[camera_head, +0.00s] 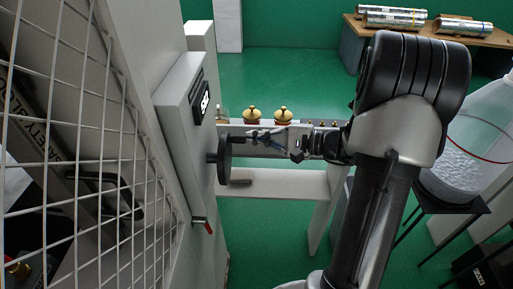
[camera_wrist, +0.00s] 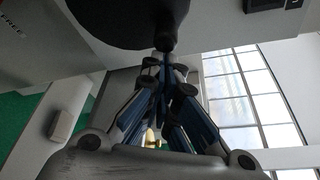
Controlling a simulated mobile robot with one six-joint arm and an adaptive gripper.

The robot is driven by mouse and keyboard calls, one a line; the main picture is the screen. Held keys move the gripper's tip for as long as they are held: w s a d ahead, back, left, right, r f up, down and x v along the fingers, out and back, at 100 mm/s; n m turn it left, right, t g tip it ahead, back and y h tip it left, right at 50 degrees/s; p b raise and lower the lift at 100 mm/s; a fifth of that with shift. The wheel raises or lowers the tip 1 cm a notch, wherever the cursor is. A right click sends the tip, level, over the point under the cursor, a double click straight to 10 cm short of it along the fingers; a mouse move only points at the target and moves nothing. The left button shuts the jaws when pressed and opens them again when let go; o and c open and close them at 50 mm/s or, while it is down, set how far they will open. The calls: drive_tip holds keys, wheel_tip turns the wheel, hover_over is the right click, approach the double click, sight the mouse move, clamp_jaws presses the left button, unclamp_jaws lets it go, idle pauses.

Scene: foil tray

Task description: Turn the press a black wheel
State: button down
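The black wheel (camera_head: 224,158) stands out from the side of the light grey press housing (camera_head: 178,112), seen nearly edge-on in the head view. In the wrist view its dark round face (camera_wrist: 120,20) fills the top, with a short dark handle (camera_wrist: 166,40) sticking out toward me. My gripper (camera_head: 238,138) reaches in from the right at the wheel's upper part. In the wrist view its fingers (camera_wrist: 163,64) come together at the handle's end and look closed on it. The exact contact is partly hidden by the finger tips.
A white wire mesh (camera_head: 75,150) covers the left side. A white frame (camera_head: 285,182) with brass-coloured knobs (camera_head: 283,114) stands behind my gripper. A red-tipped lever (camera_head: 208,227) is below the wheel. A wooden table (camera_head: 430,35) with foil rolls and a large clear bottle (camera_head: 470,150) are at right.

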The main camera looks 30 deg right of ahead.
drive_tip(key=shift+s+a+r+n+t+b, duration=0.25)
drive_tip(key=shift+r+n+b, duration=0.3)
drive_tip(key=shift+b, duration=0.3)
drive_tip(key=shift+s+a+r+n+t+b, duration=0.15)
drive_tip(key=shift+s+r+n+t+b, duration=0.2)
drive_tip(key=shift+n+b, duration=0.35)
drive_tip(key=shift+r, duration=0.1)
